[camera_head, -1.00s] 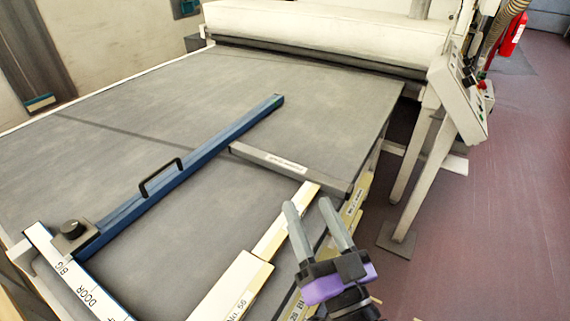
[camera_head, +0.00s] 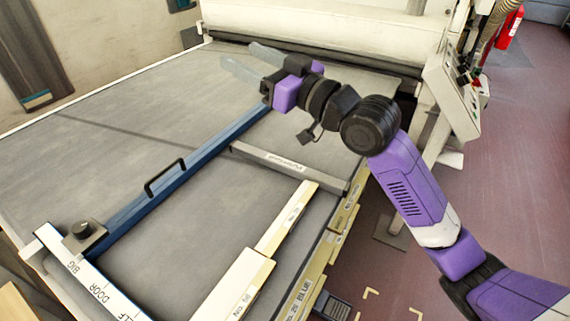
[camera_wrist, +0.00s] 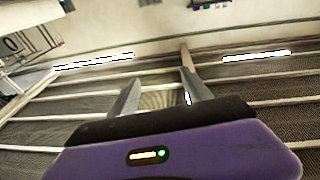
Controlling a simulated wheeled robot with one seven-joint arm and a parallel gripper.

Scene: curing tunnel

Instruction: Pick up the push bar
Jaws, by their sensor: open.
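The push bar (camera_head: 290,166) looks to be the grey bar with a white label, lying across the right part of the table; the label's print is upside down and too small to read surely. Its left end is close to a long blue bar (camera_head: 140,205) with a black handle. My gripper (camera_head: 240,56) is above the far part of the table, past the blue bar's far end and away from the grey bar. It is open and empty. In the wrist view its fingers (camera_wrist: 160,65) are apart with nothing between them; neither bar can be made out there.
A white roller cover (camera_head: 320,25) spans the table's far end. A control box (camera_head: 455,88) stands at the right. Cream labelled blocks (camera_head: 285,220) line the near right edge. A black knob (camera_head: 82,229) sits at the blue bar's near end. Table left of the blue bar is clear.

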